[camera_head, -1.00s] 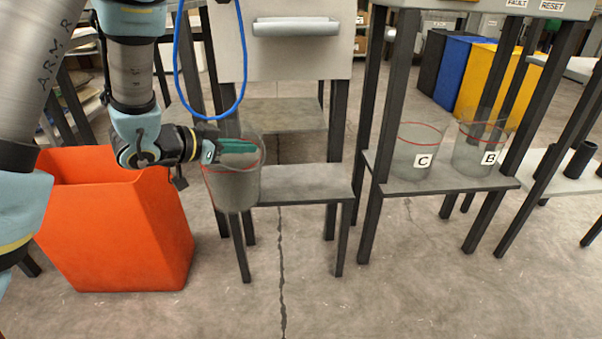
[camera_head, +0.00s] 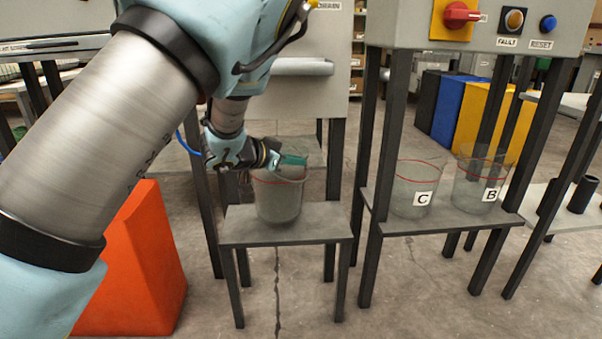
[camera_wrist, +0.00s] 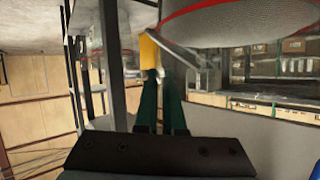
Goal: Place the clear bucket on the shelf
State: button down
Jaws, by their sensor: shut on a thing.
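The clear bucket (camera_head: 277,203), with a red line near its rim, is upright over the left grey shelf (camera_head: 315,233). Whether its bottom touches the shelf or hovers just above it, I cannot tell. My gripper (camera_head: 290,160) is shut on the bucket at its upper part near the rim. In the wrist view the bucket (camera_wrist: 245,32) fills the top right, with its red line showing, and the dark green fingers (camera_wrist: 160,105) of my gripper reach toward it. The bucket's label, if any, is not visible.
Clear buckets C (camera_head: 408,200) and B (camera_head: 475,190) stand on the right shelf (camera_head: 450,217). Dark posts flank the shelves. A cabinet with a handle (camera_head: 295,68) hangs above the left shelf, whose right part is clear.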

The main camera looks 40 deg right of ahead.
aim_at(303, 169)
jog(key=shift+d+r, duration=0.1)
jog(key=shift+d, duration=0.85)
jog(key=shift+d+f, duration=0.2)
notch_tip(303, 169, down, 3)
jog(key=shift+f+b, duration=0.15)
jog(key=shift+b, duration=0.7)
jog(key=c, duration=1)
grip_release()
jog(key=shift+a, duration=0.1)
jog(key=shift+w+a+r, duration=0.1)
jog(key=shift+a+r, duration=0.2)
jog(key=shift+a, duration=0.15)
jog(key=p+v, duration=0.2)
jog(key=v, duration=0.9)
